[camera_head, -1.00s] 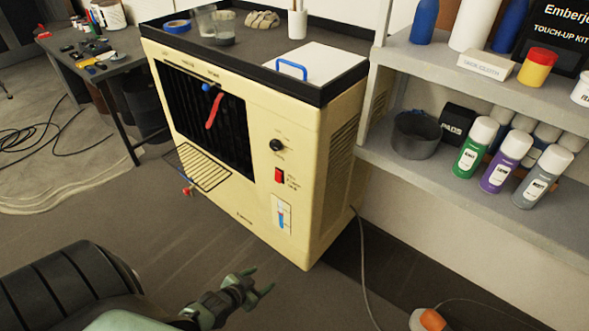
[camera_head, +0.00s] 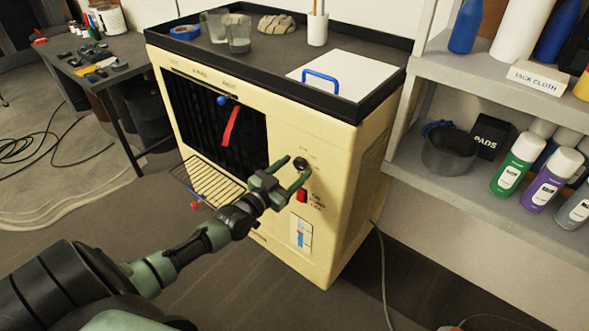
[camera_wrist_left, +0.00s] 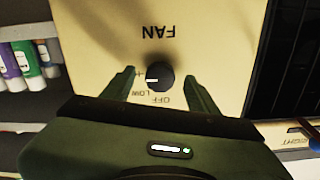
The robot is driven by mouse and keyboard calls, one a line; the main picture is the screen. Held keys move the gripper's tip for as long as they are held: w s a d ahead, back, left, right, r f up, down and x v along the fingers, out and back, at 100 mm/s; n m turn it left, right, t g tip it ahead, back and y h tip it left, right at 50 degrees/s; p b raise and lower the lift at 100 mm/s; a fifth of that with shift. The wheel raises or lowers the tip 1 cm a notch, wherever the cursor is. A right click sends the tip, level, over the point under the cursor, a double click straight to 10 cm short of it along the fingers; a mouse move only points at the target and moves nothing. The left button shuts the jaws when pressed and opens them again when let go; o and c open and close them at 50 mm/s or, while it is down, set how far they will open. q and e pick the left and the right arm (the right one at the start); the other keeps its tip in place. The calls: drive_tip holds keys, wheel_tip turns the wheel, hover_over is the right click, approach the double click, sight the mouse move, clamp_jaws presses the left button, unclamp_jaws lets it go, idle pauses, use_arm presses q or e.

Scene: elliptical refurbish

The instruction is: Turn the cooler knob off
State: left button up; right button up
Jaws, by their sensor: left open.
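The cooler (camera_head: 345,150) is a cream box with a round black knob (camera_head: 300,163) on its front. In the left wrist view the knob (camera_wrist_left: 162,74) sits under the upside-down word FAN. Its white mark points left, towards a label partly hidden by a finger; LOW and OFF show at the knob's lower left and below it. My left gripper (camera_head: 296,167) is open at the knob. In the left wrist view its fingers (camera_wrist_left: 159,75) stand on either side of the knob, with gaps visible. Whether the fingertips touch the panel cannot be told. My right gripper is out of view.
A red switch (camera_head: 302,196) and a blue-marked gauge (camera_head: 303,234) sit below the knob. A wire rack (camera_head: 207,182) juts from the cooler's front. Shelves with spray cans (camera_head: 514,165) stand to the right. The cooler top holds cups (camera_head: 238,34) and a white lid (camera_head: 345,72).

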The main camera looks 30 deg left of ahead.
use_arm(q)
drive_tip(key=shift+w, duration=0.3)
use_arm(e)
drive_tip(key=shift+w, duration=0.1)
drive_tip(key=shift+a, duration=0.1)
use_arm(q)
drive_tip(key=c, duration=1)
clamp_jaws()
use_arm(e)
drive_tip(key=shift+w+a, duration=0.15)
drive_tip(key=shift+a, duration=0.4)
